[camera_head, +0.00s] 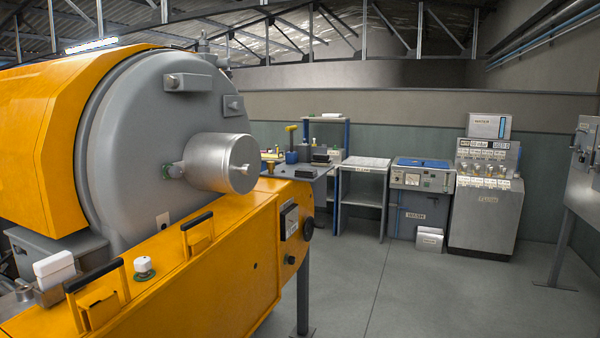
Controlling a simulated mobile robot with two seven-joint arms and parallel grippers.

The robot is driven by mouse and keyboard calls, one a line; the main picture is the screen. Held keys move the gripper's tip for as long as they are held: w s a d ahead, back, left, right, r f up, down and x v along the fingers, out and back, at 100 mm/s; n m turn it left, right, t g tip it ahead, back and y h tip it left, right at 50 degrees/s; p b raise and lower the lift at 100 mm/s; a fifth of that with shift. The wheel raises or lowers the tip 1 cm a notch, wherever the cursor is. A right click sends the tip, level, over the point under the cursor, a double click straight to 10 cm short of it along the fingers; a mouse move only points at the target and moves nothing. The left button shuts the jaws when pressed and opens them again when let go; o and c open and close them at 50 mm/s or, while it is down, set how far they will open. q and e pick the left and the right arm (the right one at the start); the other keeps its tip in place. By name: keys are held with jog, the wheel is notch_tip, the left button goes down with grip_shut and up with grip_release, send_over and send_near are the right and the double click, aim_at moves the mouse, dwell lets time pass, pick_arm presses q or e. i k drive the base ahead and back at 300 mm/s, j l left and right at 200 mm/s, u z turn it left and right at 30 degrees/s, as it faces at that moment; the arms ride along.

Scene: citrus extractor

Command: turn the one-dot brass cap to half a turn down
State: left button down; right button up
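No one-dot cap can be made out from here. A small brass-coloured piece (270,161) shows on the grey bench (318,175) behind the extractor's end. It is too small to tell any dots or how far it is turned. The big orange and grey extractor (130,150) fills the left side, with a steel cylinder (217,162) sticking out of its round end cover. Neither of my grippers is in view.
A white knob (143,264) and black handles (196,221) sit on the orange housing. A shelf stand (364,189), a blue-topped console (421,178) and a labelled cabinet (486,218) line the back wall. A grey panel stands at far right. The floor (420,290) between is clear.

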aim_at(271, 164)
jog(key=i+l+z, duration=0.35)
jog(key=i, duration=0.15)
jog(key=i+l+z, duration=0.15)
jog(key=i+z, duration=0.15)
jog(key=i, duration=0.25)
jog(key=i+l+z, duration=0.1)
jog(key=i+z, duration=0.25)
jog(key=i, duration=0.2)
jog(key=i+u, duration=0.2)
jog(key=i, duration=0.2)
jog(key=i+l+u, duration=0.25)
jog(key=i, duration=0.15)
jog(key=i+l+u, duration=0.2)
jog(key=i, duration=0.15)
jog(key=i+l+u, duration=0.1)
jog(key=u, duration=0.25)
jog(key=i+l+u, duration=0.15)
jog(key=i+u, duration=0.25)
jog(key=i+l+u, duration=0.1)
jog(key=u, duration=0.25)
jog(key=k+l, duration=0.05)
jog(key=l, duration=0.05)
